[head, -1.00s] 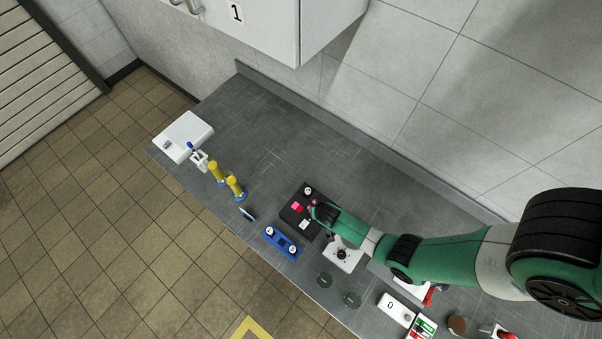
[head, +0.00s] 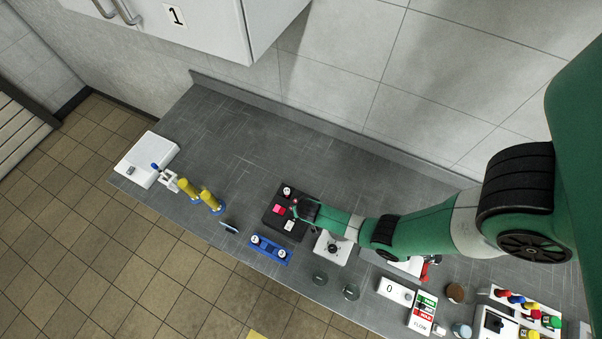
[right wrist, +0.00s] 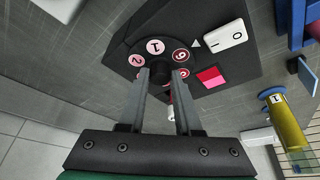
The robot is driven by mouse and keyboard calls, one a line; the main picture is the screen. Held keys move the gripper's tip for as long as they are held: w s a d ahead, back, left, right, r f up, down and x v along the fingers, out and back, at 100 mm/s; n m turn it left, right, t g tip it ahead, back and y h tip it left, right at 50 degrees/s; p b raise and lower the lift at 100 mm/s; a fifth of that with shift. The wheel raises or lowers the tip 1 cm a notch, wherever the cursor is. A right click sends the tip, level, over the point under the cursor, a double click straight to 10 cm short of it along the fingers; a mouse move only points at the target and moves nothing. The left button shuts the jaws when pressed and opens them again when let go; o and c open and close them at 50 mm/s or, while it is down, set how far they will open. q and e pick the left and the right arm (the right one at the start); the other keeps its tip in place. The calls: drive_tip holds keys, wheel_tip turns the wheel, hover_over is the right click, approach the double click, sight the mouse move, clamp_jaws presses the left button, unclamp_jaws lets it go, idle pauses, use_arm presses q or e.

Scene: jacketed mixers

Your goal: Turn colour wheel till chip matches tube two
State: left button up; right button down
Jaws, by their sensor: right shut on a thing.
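A black box (right wrist: 225,45) carries a dark wheel with numbered round chips. In the right wrist view the pale chip 1 (right wrist: 155,47) and pink chip 2 (right wrist: 137,60) show. The red chip 6 (right wrist: 181,56) is closest to a white pointer (right wrist: 196,43). Beside it is a square (right wrist: 212,77), part red, part pink. My right gripper (right wrist: 162,74) is shut on the dark knob (right wrist: 162,72) at the wheel's centre; its fingers hide other chips. In the head view it hides most of the wheel on the box (head: 270,220). My left gripper is not in view.
A blue rack (head: 270,250) with two white round tops stands in front of the box. Yellow cylinders (head: 208,199) on blue bases stand left. A white I/O switch (right wrist: 225,40) is on the box. The back left of the grey counter (head: 235,125) is clear.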

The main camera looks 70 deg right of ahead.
drive_tip(key=shift+s+n, duration=0.1)
drive_tip(key=shift+n, duration=0.2)
drive_tip(key=n+t+y+p, duration=0.1)
drive_tip(key=n, duration=0.1)
drive_tip(key=shift+d+n, duration=0.15)
drive_tip(key=shift+n, duration=0.25)
drive_tip(key=n, duration=0.2)
drive_tip(key=shift+s+d+n+t+y, duration=0.1)
drive_tip(key=shift+n+t+y, duration=0.2)
drive_tip(key=shift+n+y, duration=0.1)
drive_tip(key=shift+n+y+b, duration=0.3)
drive_tip(key=shift+n+y, duration=0.2)
drive_tip(key=shift+n, duration=0.7)
drive_tip(key=shift+d+n+y+b, duration=0.15)
drive_tip(key=shift+n+y+b, duration=0.35)
drive_tip(key=shift+n, duration=1)
drive_tip(key=c, duration=0.6)
unclamp_jaws()
